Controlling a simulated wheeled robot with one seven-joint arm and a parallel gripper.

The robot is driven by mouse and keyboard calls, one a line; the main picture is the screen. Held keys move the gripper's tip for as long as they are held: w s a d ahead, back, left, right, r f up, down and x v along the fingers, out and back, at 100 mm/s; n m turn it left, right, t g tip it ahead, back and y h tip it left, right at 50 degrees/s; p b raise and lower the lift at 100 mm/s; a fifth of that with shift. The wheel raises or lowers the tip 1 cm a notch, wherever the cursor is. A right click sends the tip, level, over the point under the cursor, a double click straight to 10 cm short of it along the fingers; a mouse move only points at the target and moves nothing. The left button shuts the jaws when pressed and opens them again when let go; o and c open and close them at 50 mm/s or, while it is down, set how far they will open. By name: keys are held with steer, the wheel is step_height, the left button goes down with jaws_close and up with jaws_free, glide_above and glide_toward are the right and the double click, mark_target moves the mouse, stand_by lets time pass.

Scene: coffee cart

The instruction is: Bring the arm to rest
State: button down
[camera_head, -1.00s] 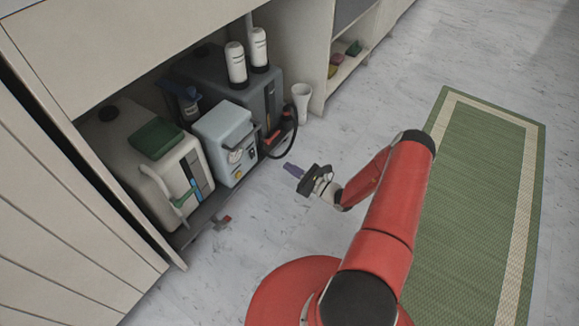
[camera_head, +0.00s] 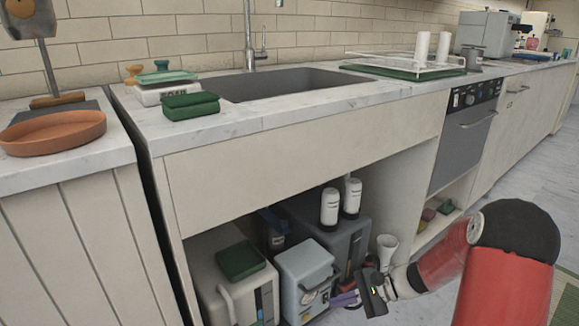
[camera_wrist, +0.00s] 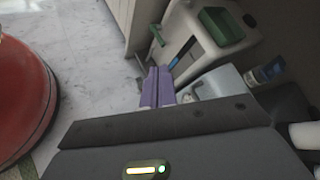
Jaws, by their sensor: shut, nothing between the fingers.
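My arm is red and reaches in from the lower right in the head view. My gripper (camera_head: 347,299) is low, in front of the open space under the sink counter. Its purple fingers (camera_wrist: 157,87) are together in the wrist view, with nothing between them. The machines stand beyond the fingers. I cannot tell from the head view how close the fingertips are to them.
Under the counter stand a white machine (camera_head: 207,275), a light blue box (camera_head: 304,262), a grey machine (camera_head: 352,231), two white bottles and a white cup (camera_head: 387,247). Open floor (camera_wrist: 80,60) shows in the wrist view.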

steer(key=s+d+r+n+t+h+p, duration=0.1)
steer(key=s+r+n+t+h, duration=0.1)
steer(key=s+r+n+h, duration=0.4)
steer(key=s+d+r+n+t+h+p, duration=0.1)
steer(key=s+r+n+h, duration=0.4)
steer(key=s+r, duration=1.1)
steer(key=shift+d+r+n+t+h+p, duration=0.4)
steer(key=shift+r+t+h+p, duration=0.2)
steer(key=shift+t+h, duration=0.15)
